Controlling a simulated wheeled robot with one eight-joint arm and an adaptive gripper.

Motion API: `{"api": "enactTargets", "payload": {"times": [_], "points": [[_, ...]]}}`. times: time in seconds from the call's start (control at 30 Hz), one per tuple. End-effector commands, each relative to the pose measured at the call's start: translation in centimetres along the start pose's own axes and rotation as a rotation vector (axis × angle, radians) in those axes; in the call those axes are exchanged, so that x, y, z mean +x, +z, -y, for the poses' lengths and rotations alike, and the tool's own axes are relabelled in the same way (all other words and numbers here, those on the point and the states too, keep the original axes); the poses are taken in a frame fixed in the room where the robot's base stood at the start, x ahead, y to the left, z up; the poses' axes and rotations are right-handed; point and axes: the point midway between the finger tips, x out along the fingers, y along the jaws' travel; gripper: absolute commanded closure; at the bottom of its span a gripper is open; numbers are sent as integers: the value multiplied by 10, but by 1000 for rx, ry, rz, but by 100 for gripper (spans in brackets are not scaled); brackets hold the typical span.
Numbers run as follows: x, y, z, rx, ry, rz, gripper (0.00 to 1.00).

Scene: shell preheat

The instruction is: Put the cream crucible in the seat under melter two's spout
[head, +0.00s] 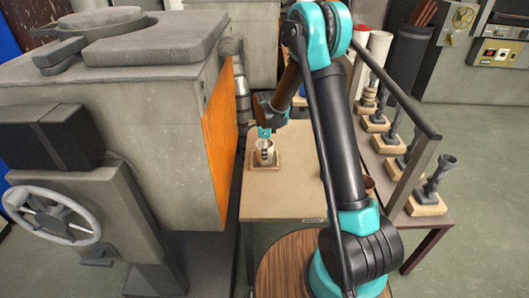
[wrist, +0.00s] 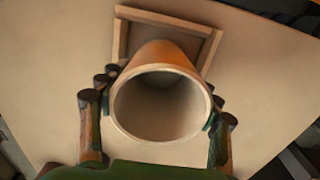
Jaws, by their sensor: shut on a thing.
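The crucible (head: 265,157) is a small open cup, pale in the head view. In the wrist view the crucible (wrist: 160,105) shows a cream rim and an orange-tinted outer wall, with its mouth toward the camera and no contents visible. My gripper (head: 263,143) is shut on it, with one finger on each side of the wall (wrist: 157,122). The square wooden-framed seat (head: 279,165) is on the tan table. In the wrist view the seat (wrist: 208,48) shows behind the crucible, which hides its near side. I cannot tell whether the crucible's base touches it.
A large grey melter (head: 150,100) with an orange side panel stands close on the left. A side table with several dark stands (head: 430,190) and a rail (head: 400,95) is on the right. The front tabletop (head: 285,200) is clear.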

Motion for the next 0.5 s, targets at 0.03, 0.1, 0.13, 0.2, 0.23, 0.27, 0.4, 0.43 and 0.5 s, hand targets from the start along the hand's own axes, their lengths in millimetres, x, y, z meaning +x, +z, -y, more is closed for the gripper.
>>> {"api": "enactTargets", "payload": {"times": [0.03, 0.1, 0.13, 0.2, 0.23, 0.27, 0.4, 0.43, 0.5], "points": [[0, 0, 0, 0, 0, 0, 77], [0, 0, 0, 0, 0, 0, 77], [0, 0, 0, 0, 0, 0, 77], [2, 0, 0, 0, 0, 0, 77], [2, 0, 0, 0, 0, 0, 77], [2, 0, 0, 0, 0, 0, 34], [2, 0, 0, 0, 0, 0, 17], [2, 0, 0, 0, 0, 0, 15], [2, 0, 0, 0, 0, 0, 15]]}}
